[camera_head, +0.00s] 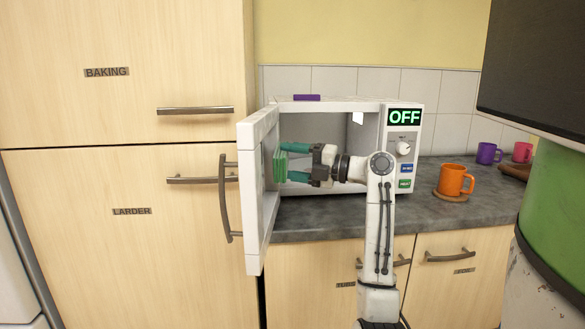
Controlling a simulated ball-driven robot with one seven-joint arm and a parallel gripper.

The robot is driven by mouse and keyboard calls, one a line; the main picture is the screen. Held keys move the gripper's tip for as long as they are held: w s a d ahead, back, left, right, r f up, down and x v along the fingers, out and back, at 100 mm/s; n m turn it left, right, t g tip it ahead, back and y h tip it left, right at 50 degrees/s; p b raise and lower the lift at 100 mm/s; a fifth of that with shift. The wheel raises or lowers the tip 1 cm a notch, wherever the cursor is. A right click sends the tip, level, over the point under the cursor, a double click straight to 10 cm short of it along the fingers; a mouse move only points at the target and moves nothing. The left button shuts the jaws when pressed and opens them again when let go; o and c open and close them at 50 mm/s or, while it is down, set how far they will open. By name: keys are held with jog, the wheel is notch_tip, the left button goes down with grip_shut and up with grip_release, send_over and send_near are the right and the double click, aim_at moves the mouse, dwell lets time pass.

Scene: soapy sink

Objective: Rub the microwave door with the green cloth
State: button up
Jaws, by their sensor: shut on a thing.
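The microwave (330,103) stands on the counter with its door (257,135) swung open toward me at the left. The door's dark handle (228,200) is on its outer side. My gripper (286,163) is at the inner face of the door, its teal fingers shut on the green cloth (280,168). The cloth is upright and close against the door's inner face; I cannot tell whether it touches. My arm hides part of the microwave's cavity. The display on the microwave reads OFF.
An orange mug (455,179) stands on a round coaster (452,196) right of the microwave. Purple (487,153) and pink (522,151) mugs stand farther back. A purple item (307,97) lies on top of the microwave. The wooden larder cupboard (130,240) is at the left.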

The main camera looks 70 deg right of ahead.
aim_at(265, 181)
jog(key=shift+w+a, duration=0.1)
jog(key=shift+a, duration=0.1)
jog(key=shift+s+a+f+b, duration=0.1)
jog(key=shift+s+a+b, duration=0.45)
jog(key=shift+a, duration=0.9)
jog(key=shift+s+a+r+b, duration=0.1)
jog(key=shift+s+a+b, duration=0.1)
jog(key=shift+a+b, duration=0.95)
jog(key=shift+s+a+f+b, duration=0.1)
jog(key=shift+s+a+b, duration=0.3)
jog(key=shift+a, duration=1.35)
jog(key=shift+s+a+b, duration=0.15)
jog(key=shift+a+b, duration=0.25)
jog(key=shift+a, duration=1)
jog(key=shift+s+a+b, duration=0.15)
jog(key=shift+a+b, duration=0.2)
jog(key=shift+a, duration=1)
jog(key=s+d, duration=0.1)
jog(key=s, duration=0.5)
jog(key=shift+d+b, duration=0.35)
jog(key=shift+b, duration=0.1)
jog(key=shift+s+d+b, duration=0.15)
jog(key=shift+s+d, duration=0.05)
jog(key=shift+s, duration=0.55)
jog(key=shift+s+d+b, duration=0.15)
jog(key=shift+s, duration=0.55)
